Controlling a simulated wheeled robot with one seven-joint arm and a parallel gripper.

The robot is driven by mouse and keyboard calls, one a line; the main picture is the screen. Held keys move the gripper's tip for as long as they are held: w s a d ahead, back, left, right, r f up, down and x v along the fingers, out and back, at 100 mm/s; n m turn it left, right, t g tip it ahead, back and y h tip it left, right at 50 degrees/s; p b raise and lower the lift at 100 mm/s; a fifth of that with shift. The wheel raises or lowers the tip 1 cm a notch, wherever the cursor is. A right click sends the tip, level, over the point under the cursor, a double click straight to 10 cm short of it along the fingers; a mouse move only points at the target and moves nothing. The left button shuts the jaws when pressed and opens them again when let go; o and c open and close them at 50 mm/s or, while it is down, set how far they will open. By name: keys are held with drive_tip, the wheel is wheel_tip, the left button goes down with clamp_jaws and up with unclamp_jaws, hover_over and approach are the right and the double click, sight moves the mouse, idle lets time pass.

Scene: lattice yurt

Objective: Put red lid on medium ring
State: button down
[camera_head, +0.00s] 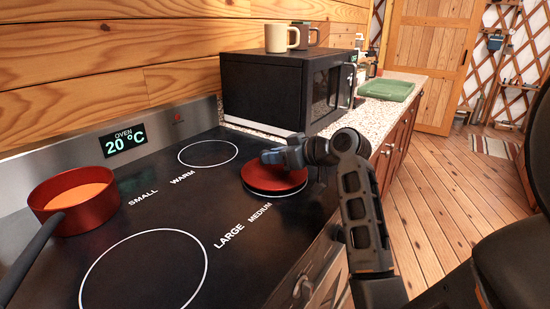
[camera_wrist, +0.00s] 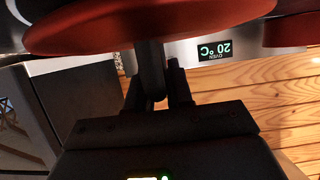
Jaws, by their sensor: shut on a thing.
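The red lid (camera_head: 272,180) is over the medium ring (camera_head: 275,193), and part of the ring's white line shows at its near edge. Whether the lid touches the hob or hangs just above it I cannot tell. My gripper (camera_head: 268,157) is above the lid and shut on its handle. In the wrist view the lid (camera_wrist: 130,28) fills the top of the picture, with my gripper (camera_wrist: 155,62) closed at its middle.
A red pot (camera_head: 100,211) with orange contents stands on the small ring, its dark handle pointing to the near left. The large ring (camera_head: 145,270) and warm ring (camera_head: 208,153) are bare. A black microwave (camera_head: 262,92) with mugs on top stands behind the hob.

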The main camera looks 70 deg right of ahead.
drive_tip(key=shift+f, duration=0.25)
drive_tip(key=c, duration=1)
unclamp_jaws()
drive_tip(key=shift+f, duration=0.15)
drive_tip(key=v, duration=1.2)
